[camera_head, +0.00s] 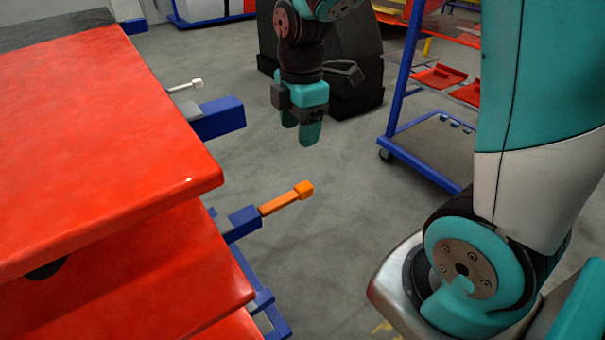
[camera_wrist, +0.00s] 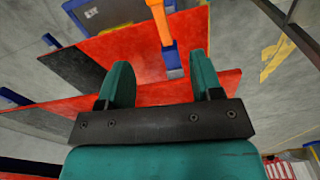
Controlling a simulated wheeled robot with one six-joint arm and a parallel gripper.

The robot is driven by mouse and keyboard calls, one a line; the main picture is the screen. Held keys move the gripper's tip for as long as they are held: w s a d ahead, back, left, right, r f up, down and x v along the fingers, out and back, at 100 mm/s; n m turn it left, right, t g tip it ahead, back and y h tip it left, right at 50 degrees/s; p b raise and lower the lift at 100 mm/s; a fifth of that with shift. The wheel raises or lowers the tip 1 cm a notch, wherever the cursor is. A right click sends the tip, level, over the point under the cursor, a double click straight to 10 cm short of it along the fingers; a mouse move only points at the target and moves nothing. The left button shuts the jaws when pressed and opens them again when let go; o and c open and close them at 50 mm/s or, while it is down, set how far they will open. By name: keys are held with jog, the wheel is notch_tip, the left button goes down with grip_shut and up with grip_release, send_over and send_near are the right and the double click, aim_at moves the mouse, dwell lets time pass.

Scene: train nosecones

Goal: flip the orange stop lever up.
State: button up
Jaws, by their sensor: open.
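The orange stop lever (camera_head: 285,199) sticks out to the right from a blue bracket (camera_head: 238,222) beside the red panels, with its square tip slightly raised. My gripper (camera_head: 310,132) is above and behind the lever in the head view, pointing down, and apart from it. In the wrist view the orange lever (camera_wrist: 159,20) shows at the top, beyond the fingers, with the blue bracket (camera_wrist: 172,58) at its base. My gripper (camera_wrist: 160,85) is open there, with nothing between its teal fingers.
Large red panels (camera_head: 90,140) fill the left side. A white-tipped lever (camera_head: 187,86) and a blue beam end (camera_head: 222,118) stick out from them. A blue-framed wheeled rack (camera_head: 425,160) stands right. Grey floor lies free between.

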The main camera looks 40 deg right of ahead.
aim_at(304, 186)
jog(key=shift+n, duration=0.6)
jog(key=f, duration=0.5)
jog(key=d+f+p, duration=0.1)
jog(key=f, duration=0.5)
jog(key=w+f, duration=0.1)
jog(key=f, duration=0.5)
jog(key=shift+d+f, duration=0.25)
jog(key=shift+d, duration=0.1)
